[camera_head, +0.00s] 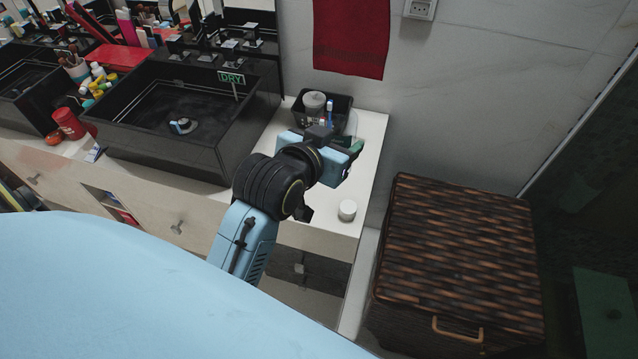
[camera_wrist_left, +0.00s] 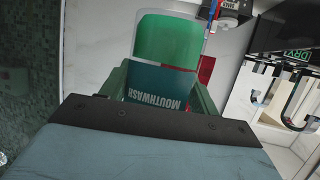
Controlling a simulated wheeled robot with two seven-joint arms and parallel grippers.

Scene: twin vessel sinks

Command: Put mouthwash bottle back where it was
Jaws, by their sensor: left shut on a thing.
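The mouthwash bottle (camera_wrist_left: 165,88) has a dark green label with white lettering and bright green contents. It fills the middle of the left wrist view, between my fingers. My left gripper (camera_head: 347,151) is shut on it. In the head view the gripper is over the white counter (camera_head: 372,135) right of the sink, just in front of the black caddy (camera_head: 340,101). Only a bit of the bottle's green and clear side shows there; my gripper hides the rest. I cannot tell whether its base touches the counter. My right gripper is not in view.
A small white round container (camera_head: 347,210) stands near the counter's front edge. The black vessel sink (camera_head: 180,120) is to the left. A wicker basket (camera_head: 455,255) stands to the right. A red towel (camera_head: 351,38) hangs behind. The counter's right strip looks clear.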

